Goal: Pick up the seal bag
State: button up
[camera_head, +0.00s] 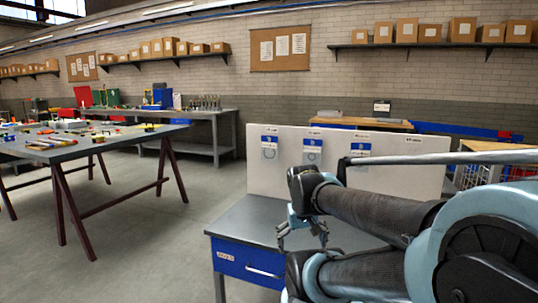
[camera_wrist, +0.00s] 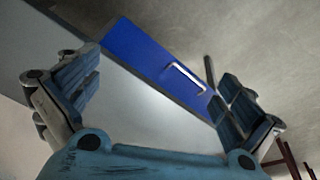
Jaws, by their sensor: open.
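Small clear bags with blue-and-white header cards hang on a white upright panel (camera_head: 348,180) at the back of a grey bench. A left bag (camera_head: 270,148), a middle bag (camera_head: 312,150) and a right card (camera_head: 360,149) show; the right one is partly covered by my arm. I cannot read which is the seal bag. My gripper (camera_head: 305,232) is over the bench top, in front of and below the bags, and touches none of them. In the wrist view my gripper (camera_wrist: 155,82) is open with nothing between its fingers. No bag shows in that view.
The bench top (camera_head: 250,219) looks bare where visible. A blue drawer (camera_head: 246,262) with a handle is at its front and also shows in the wrist view (camera_wrist: 150,50). A cluttered table (camera_head: 60,152) stands at left. Floor between is clear.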

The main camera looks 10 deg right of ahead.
jog(key=w+d+r+m+t+h, duration=0.15)
jog(key=w+r, duration=0.25)
jog(key=w, duration=0.6)
jog(key=w+d+r+m+t+h, duration=0.1)
jog(key=w+d+r+t+h, duration=0.2)
jog(key=w, duration=0.6)
jog(key=w+r+m+t+h, duration=0.15)
jog(key=w+r, duration=0.35)
jog(key=w, duration=0.5)
jog(key=m+t+h, duration=0.1)
jog(key=t+h, duration=0.1)
jog(key=t, duration=0.5)
send_near(269, 151)
jog(key=x, duration=0.5)
jog(key=shift+w+d+r, duration=0.15)
jog(key=shift+w+r, duration=0.05)
jog(key=shift+r, duration=0.05)
jog(key=shift+f+x, duration=0.2)
jog(key=shift+x, duration=2.45)
jog(key=c, duration=0.9)
